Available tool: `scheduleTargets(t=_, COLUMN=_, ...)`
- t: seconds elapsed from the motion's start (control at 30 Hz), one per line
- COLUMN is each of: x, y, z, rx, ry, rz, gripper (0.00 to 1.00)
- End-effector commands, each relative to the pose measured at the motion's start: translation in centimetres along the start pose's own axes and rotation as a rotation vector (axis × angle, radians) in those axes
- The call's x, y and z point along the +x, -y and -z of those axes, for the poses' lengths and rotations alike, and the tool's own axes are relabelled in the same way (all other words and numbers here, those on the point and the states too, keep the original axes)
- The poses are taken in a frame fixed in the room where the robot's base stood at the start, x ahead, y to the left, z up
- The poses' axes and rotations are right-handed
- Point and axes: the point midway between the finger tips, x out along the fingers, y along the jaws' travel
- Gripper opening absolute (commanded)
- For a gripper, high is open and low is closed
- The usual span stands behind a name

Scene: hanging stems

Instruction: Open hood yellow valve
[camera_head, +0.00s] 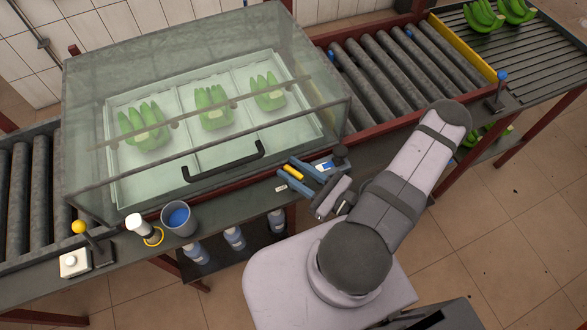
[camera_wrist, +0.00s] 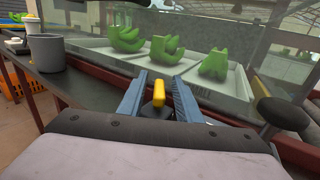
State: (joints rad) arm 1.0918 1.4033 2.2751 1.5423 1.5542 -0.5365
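The yellow valve handle (camera_head: 292,171) is a short yellow bar on the bench's front edge, just below the hood. In the wrist view the yellow valve handle (camera_wrist: 159,101) stands on a dark base between my two blue fingers. My gripper (camera_head: 287,167) is open around it, with a visible gap on each side in the wrist view, where my gripper (camera_wrist: 160,76) points toward the hood. The clear hood (camera_head: 180,70) is down over a white tray of green banana bunches (camera_head: 213,107). Its black handle (camera_head: 225,162) is on the front.
A grey cup (camera_head: 179,218) with blue contents, a white bottle (camera_head: 141,228) and a yellow-knobbed lever (camera_head: 79,227) stand left on the bench. A dark round knob (camera_wrist: 283,111) is close to the right of my gripper. Roller conveyors (camera_head: 390,75) flank the hood.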

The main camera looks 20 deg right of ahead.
Motion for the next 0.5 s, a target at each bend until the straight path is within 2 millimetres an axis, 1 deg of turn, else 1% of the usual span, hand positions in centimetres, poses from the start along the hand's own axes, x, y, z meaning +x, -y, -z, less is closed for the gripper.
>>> scheduleTargets(t=0.1, x=-0.01, y=0.00, z=0.01, rx=0.000, ry=0.000, rz=0.000, gripper=0.31)
scheduleTargets(t=0.17, x=-0.01, y=0.00, z=0.01, rx=0.000, ry=0.000, rz=0.000, gripper=0.17)
scheduleTargets(t=0.2, x=-0.02, y=0.00, z=0.01, rx=0.000, ry=0.000, rz=0.000, gripper=0.07)
scheduleTargets(t=0.23, x=-0.02, y=0.00, z=0.01, rx=0.000, ry=0.000, rz=0.000, gripper=0.00)
scheduleTargets(t=0.4, x=-0.01, y=-0.01, z=0.01, rx=0.001, ry=0.000, rz=0.004, gripper=0.00)
scheduleTargets(t=0.5, x=0.05, y=-0.12, z=0.05, rx=0.007, ry=0.003, rz=0.039, gripper=0.00)
